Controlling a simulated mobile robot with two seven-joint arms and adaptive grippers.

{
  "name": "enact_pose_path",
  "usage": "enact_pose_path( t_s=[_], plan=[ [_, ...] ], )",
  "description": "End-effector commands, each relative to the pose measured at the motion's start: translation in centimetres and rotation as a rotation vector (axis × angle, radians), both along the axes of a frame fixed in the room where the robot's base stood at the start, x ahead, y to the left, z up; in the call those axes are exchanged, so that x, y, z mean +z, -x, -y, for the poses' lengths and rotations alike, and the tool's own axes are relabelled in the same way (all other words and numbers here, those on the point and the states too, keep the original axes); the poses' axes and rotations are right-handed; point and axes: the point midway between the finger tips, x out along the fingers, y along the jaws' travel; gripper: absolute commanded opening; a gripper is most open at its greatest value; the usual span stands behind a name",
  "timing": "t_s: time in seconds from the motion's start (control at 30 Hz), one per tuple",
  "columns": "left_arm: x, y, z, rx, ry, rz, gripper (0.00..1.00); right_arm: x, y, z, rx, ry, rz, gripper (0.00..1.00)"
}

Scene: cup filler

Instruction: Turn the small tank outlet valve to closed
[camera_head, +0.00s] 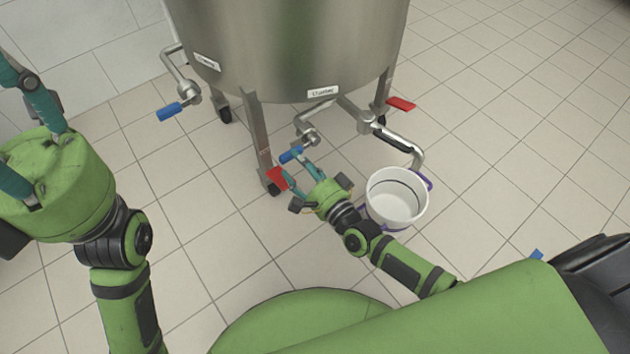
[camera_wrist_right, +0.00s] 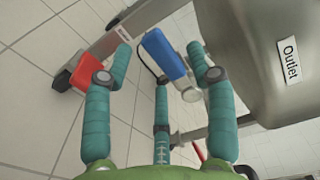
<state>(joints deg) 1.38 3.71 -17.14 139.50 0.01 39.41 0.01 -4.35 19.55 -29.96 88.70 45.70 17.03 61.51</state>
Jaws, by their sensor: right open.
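The outlet valve's blue handle (camera_head: 291,154) is on the pipework under the steel tank (camera_head: 290,50), below the "Outlet" label (camera_head: 322,92). My right gripper (camera_head: 290,167) is open beside the handle. In the right wrist view, the blue handle (camera_wrist_right: 165,55) shows between the spread teal fingers of my right gripper (camera_wrist_right: 159,65), beyond or near their tips. I cannot tell whether any finger touches it. My left gripper (camera_head: 15,125) is at the left edge with its fingers apart, away from the tank; its fingertips are partly cut off.
A white bucket (camera_head: 397,205) stands under the curved outlet pipe (camera_head: 400,143), right of my right gripper. Another blue handle (camera_head: 169,111) is on the tank's left pipe. Red caster pedals (camera_head: 277,178) are at the tank legs, one close to my gripper.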

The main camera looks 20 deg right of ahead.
Motion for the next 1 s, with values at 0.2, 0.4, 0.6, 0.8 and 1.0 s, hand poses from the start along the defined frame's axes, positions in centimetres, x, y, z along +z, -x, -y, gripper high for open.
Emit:
enact_pose_path(
  t_s=[0.2, 0.4, 0.6, 0.8, 1.0],
  plan=[
    [0.0, 0.0, 0.0, -0.001, 0.001, -0.001, 0.4, -0.1, 4.6, 1.7, 0.001, 0.001, -0.004, 0.57],
    [0.0, 0.0, 0.0, -0.001, 0.001, -0.001, 0.4, 0.0, 7.0, 2.5, 0.001, 0.0, -0.001, 0.57],
    [0.0, 0.0, 0.0, -0.001, 0.0, -0.002, 0.4, 0.1, 7.6, 2.7, 0.001, -0.001, 0.001, 0.57],
    [0.0, 0.0, 0.0, -0.001, 0.0, -0.002, 0.4, 0.1, 7.6, 2.7, 0.001, -0.001, 0.001, 0.57],
    [0.0, 0.0, 0.0, -0.001, -0.001, -0.003, 0.4, 0.0, 7.6, 2.7, 0.0, -0.001, 0.0, 0.57]
  ],
)
